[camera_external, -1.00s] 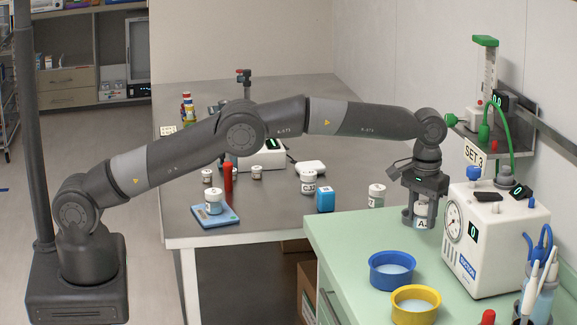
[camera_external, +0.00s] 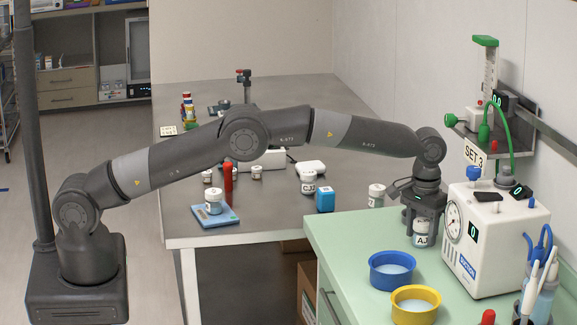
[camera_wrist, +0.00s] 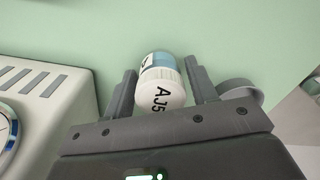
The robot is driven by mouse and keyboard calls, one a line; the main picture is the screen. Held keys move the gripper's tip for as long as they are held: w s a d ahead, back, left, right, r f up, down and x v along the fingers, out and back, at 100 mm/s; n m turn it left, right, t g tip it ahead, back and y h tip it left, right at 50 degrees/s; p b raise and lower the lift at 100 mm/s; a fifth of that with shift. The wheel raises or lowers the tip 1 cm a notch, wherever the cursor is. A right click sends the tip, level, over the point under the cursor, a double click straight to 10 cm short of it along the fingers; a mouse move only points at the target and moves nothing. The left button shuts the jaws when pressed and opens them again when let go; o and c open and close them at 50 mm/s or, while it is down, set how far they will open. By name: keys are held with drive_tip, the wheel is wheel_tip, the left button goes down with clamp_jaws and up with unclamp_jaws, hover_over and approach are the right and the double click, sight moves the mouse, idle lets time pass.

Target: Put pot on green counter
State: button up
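The pot (camera_external: 422,234) is a small jar with a white lid and a blue lower part. Its label reads AJ5 in the wrist view (camera_wrist: 162,96). My gripper (camera_external: 422,220) points down over the green counter (camera_external: 345,232), just left of the white machine. In the wrist view its two fingers (camera_wrist: 162,78) lie close on either side of the pot, and it looks shut on it. The pot is upright, at or just above the counter top; I cannot tell whether its base touches.
The white machine (camera_external: 490,245) with a gauge stands close right of the pot. A blue bowl (camera_external: 392,270) and a yellow bowl (camera_external: 415,300) are in front. A grey table (camera_external: 270,215) with several jars adjoins behind left.

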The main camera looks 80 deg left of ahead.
sight(423, 221)
drive_tip(key=shift+o, duration=1)
wheel_tip(423, 221, up, 7)
drive_tip(key=shift+r, duration=0.15)
drive_tip(key=s+a+r+m+t, duration=0.1)
drive_tip(key=s+a+r, duration=0.1)
drive_tip(key=s+r, duration=0.35)
drive_tip(key=s+a+r, duration=0.2)
drive_tip(key=r, duration=0.7)
drive_tip(key=s+a+r+m+t, duration=0.15)
drive_tip(key=s+r, duration=0.25)
drive_tip(key=s, duration=0.4)
drive_tip(key=s+a+r+t, duration=0.1)
drive_tip(key=s+a+r, duration=0.25)
drive_tip(key=s, duration=0.45)
drive_tip(key=s+a+m, duration=0.1)
drive_tip(key=s+a, duration=0.1)
drive_tip(key=s, duration=1.3)
drive_tip(key=s+f+m+t, duration=0.1)
drive_tip(key=s+f, duration=0.3)
drive_tip(key=s, duration=0.3)
drive_tip(key=s+a+f+m+t, duration=0.1)
drive_tip(key=s+f, duration=0.4)
drive_tip(key=s, duration=0.3)
drive_tip(key=shift+s+f, duration=0.2)
drive_tip(key=shift+s, duration=0.05)
